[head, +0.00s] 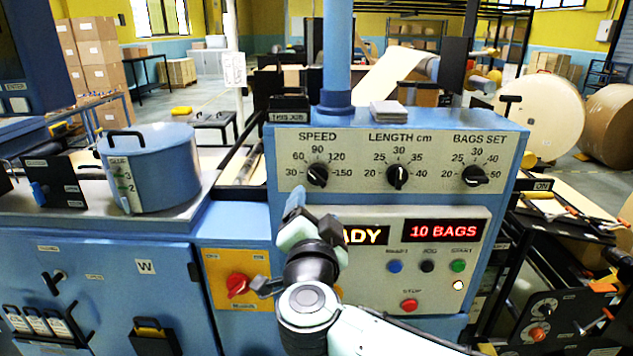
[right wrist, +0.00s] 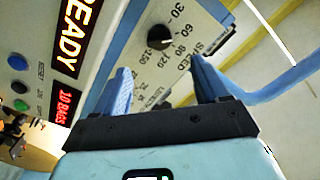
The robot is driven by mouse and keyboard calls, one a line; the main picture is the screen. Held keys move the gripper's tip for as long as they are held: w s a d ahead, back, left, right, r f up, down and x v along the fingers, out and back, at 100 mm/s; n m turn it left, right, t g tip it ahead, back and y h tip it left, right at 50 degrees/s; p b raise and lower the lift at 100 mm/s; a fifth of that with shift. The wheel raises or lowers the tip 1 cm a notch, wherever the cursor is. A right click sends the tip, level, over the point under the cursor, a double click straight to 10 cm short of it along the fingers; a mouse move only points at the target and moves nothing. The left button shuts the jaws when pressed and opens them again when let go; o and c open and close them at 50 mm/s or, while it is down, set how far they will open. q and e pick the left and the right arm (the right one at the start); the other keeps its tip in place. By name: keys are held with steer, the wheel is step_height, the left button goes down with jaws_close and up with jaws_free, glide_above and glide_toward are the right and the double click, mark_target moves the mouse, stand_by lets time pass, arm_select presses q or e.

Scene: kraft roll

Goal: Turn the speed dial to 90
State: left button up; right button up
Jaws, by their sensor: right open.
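The speed dial (head: 317,175) is a black knob on the upper panel, at the left of three dials. Its scale runs from 30 at left over 90 at top to 150 at right; I cannot read its pointer surely. My right gripper (head: 297,213) is below the dial in the head view, apart from it. In the right wrist view my right gripper (right wrist: 162,75) has its two blue fingers spread and empty, with the speed dial (right wrist: 158,37) beyond and between the tips. My left gripper is not in view.
The length dial (head: 397,176) and bags set dial (head: 475,175) sit to the right on the same panel. Below is a display (head: 443,231) reading 10 BAGS, above several push buttons. A red rotary switch (head: 238,285) and a blue glue pot (head: 150,170) are to the left.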

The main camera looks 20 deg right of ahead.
mark_target(317, 181)
steer(key=p+x, duration=0.1)
steer(key=x, duration=0.8)
steer(key=shift+w+p, duration=0.3)
steer(key=shift+p, duration=0.1)
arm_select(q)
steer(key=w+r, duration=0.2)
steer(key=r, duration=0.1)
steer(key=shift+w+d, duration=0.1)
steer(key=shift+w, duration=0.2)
arm_select(e)
steer(key=shift+w+d+f, duration=0.1)
steer(key=shift+w+d, duration=0.1)
steer(key=shift+w, duration=0.15)
steer(key=shift+c, duration=0.3)
steer(key=c, duration=1)
